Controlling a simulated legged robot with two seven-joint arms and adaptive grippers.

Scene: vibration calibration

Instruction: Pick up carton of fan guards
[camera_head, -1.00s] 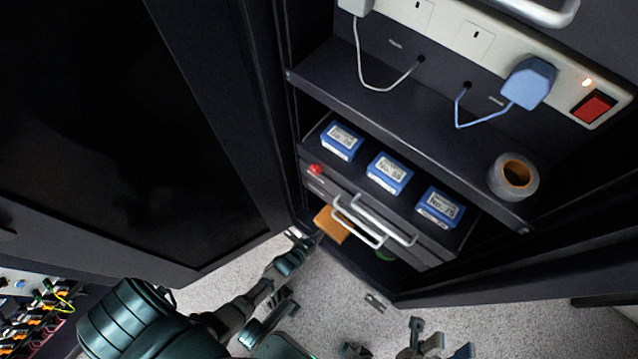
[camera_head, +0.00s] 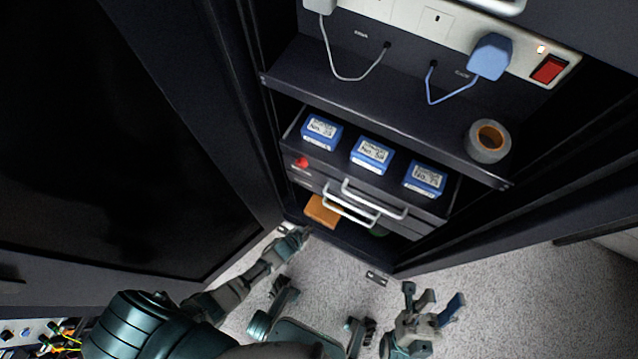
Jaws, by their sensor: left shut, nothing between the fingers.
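An orange-brown box (camera_head: 321,211), which looks like the carton, lies in the low opening at the bottom left of the dark cabinet, beneath the drawers. A drawer handle covers part of its right side. Its label cannot be read. My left gripper (camera_head: 303,233) is shut and empty at the cabinet's lower front edge, just below and left of the box and apparently apart from it. My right gripper (camera_head: 432,300) is over the floor at the lower right, its fingers spread and empty, away from the box.
Several blue labelled boxes (camera_head: 372,155) sit on the drawer unit, above two white handles (camera_head: 375,199). A tape roll (camera_head: 488,141) lies on the shelf under a power strip (camera_head: 515,50). A dark door panel (camera_head: 110,130) stands at left. Carpet (camera_head: 520,290) is clear at right.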

